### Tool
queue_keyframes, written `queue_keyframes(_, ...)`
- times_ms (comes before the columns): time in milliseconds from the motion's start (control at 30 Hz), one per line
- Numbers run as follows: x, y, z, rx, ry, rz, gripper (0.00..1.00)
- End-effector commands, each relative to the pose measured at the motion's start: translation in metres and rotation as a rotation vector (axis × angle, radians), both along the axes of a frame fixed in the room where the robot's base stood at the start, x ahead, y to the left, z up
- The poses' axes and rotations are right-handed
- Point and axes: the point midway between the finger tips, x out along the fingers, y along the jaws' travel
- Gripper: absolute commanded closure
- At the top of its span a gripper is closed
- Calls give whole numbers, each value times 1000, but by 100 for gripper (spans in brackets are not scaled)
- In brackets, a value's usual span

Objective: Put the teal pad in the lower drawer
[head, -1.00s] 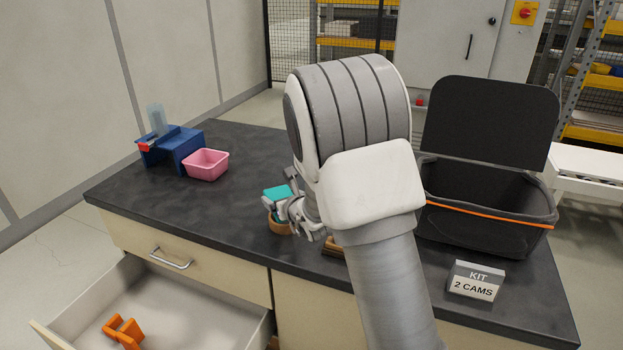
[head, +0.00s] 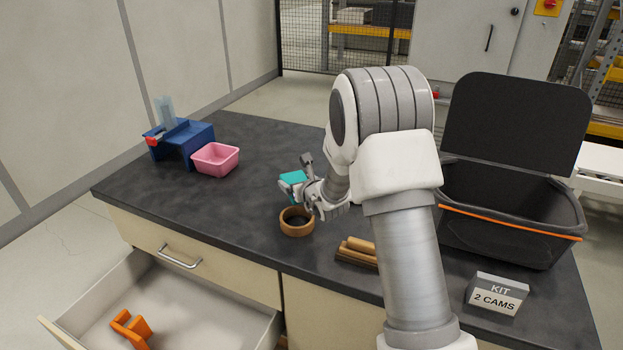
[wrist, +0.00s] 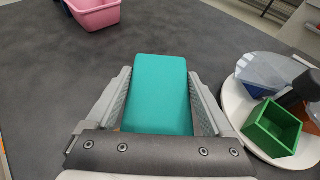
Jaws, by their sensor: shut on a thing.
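The teal pad (head: 292,179) is a small rectangular block held in my gripper (head: 300,185) above the counter, just behind the round wooden ring-like dish. In the wrist view the teal pad (wrist: 160,92) sits between the two fingers of my gripper (wrist: 160,100), which are shut on its sides. The lower drawer (head: 185,313) is pulled open below the counter at the lower left. It is pale inside and holds an orange bracket-like part (head: 130,327). The rest of its floor that shows is bare.
The wooden dish (head: 297,222) and brown wooden blocks (head: 358,251) lie near the front edge. A pink bin (head: 215,159) and blue stand (head: 180,142) are at the left. A black lidded crate (head: 505,215) and KIT sign (head: 497,293) are at the right. A round tray (wrist: 236,102) holds a green box (wrist: 272,128).

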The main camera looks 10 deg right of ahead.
Motion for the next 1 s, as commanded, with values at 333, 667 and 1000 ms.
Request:
queue_keyframes(333, 47, -31, -30, -1, 0, 1, 66)
queue_keyframes(667, 72, -48, -51, 0, 0, 0, 66)
queue_keyframes(1000, 75, -50, -54, -1, 0, 1, 66)
